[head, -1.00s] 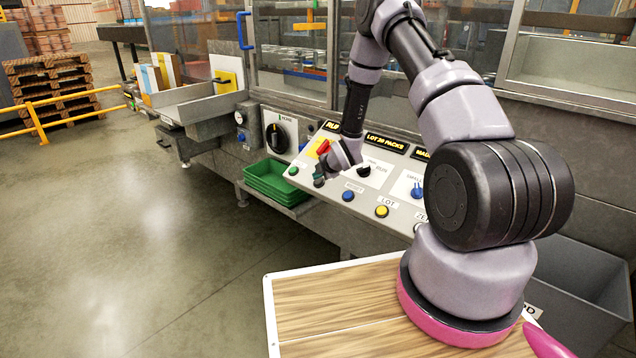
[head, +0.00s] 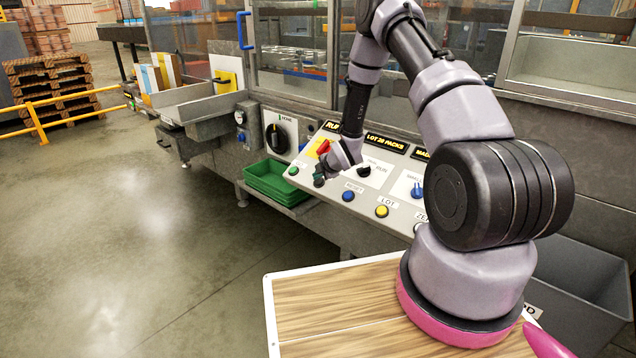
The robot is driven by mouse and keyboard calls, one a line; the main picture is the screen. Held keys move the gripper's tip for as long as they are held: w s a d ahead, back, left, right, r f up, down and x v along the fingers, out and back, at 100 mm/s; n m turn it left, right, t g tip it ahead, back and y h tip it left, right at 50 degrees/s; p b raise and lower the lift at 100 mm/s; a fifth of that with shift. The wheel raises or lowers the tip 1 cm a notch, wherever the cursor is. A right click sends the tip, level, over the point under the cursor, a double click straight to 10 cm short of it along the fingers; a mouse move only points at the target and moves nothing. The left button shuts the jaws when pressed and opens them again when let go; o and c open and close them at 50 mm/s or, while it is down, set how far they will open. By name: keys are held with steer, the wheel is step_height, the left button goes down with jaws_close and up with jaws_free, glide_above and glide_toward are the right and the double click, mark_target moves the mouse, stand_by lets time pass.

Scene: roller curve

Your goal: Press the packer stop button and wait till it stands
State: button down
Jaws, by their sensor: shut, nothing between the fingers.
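The packer's sloped control panel (head: 330,210) runs along the front of the machine. My gripper (head: 319,181) is shut and empty, reaching down to the panel's left part, just right of a green button (head: 293,171). Its tip is at or just above the panel where a button seems to sit. My gripper hides most of that button, so I cannot tell whether it touches or presses it. A lit display (head: 332,126) above is partly covered by my arm.
A blue button (head: 348,196), a yellow button (head: 382,211) and a black knob (head: 364,171) lie right of the gripper. A large black rotary switch (head: 277,138) is to the left. A green tray (head: 270,182) sits below. The floor at left is clear.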

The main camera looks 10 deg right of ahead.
stand_by(0.3)
steer(key=shift+w+d+f, duration=0.1)
steer(key=shift+d+f, duration=0.05)
steer(key=shift+f, duration=0.2)
steer(key=shift+w+d+f, duration=0.2)
steer(key=shift+f, duration=0.15)
stand_by(0.8)
steer(key=shift+s+r, duration=0.1)
steer(key=shift+r, duration=0.05)
steer(key=shift+s+a+r, duration=0.2)
steer(key=shift+a+r, duration=0.15)
steer(key=shift+r, duration=0.2)
steer(key=shift+s+a+r, duration=0.25)
steer(key=shift+a+r, duration=0.1)
steer(key=shift+r, duration=0.4)
steer(key=shift+s+a+r, duration=0.25)
steer(key=shift+a+r, duration=0.05)
steer(key=shift+r, duration=0.4)
steer(key=shift+s+a+r, duration=0.25)
steer(key=shift+a+r, duration=0.1)
steer(key=shift+r, duration=0.4)
